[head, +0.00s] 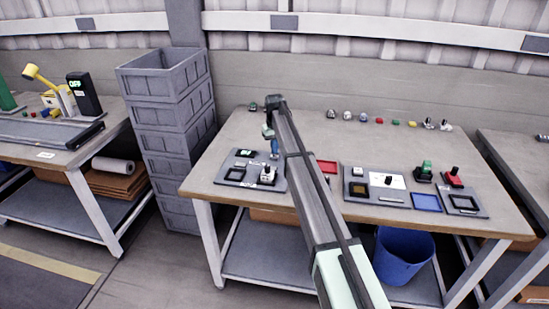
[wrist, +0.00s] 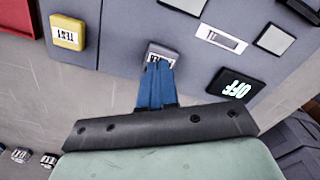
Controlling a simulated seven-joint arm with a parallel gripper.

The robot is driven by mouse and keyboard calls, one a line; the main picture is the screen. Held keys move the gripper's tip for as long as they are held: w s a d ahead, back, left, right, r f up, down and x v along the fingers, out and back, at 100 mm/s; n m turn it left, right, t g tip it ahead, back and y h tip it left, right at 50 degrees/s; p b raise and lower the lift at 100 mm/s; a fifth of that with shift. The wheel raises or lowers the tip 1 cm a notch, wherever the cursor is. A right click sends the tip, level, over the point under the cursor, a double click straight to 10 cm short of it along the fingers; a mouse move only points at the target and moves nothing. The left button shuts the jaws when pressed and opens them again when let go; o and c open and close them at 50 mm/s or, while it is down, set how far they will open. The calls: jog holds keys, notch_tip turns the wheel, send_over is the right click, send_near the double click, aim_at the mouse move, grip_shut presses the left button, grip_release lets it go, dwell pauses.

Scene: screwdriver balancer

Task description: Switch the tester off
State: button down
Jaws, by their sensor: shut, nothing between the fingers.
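The tester is a grey panel (head: 228,181) on the left of the middle workbench; it fills the top of the wrist view (wrist: 120,60). A black display (wrist: 236,88) on it reads OFF in lit letters, upside down in the wrist view; it also shows in the head view (head: 245,153). A grey block with a white label (wrist: 162,50) lies at my fingertips, its label partly hidden. My gripper (wrist: 157,68) has its blue fingers together and empty, over this block's near edge; touching or apart I cannot tell. In the head view my gripper (head: 274,152) is above the panel.
A yellow block labelled TEST (wrist: 67,32) and a white slotted plate (wrist: 221,38) are also on the panel. A red tray (head: 327,167) is to its right, with further fixtures beyond. Small parts line the bench's back. Stacked grey crates (head: 168,115) stand left of the bench.

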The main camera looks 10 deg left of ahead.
jog(key=shift+r, duration=2.8)
jog(key=shift+r, duration=0.1)
notch_tip(320, 180, up, 6)
jog(key=shift+f, duration=0.1)
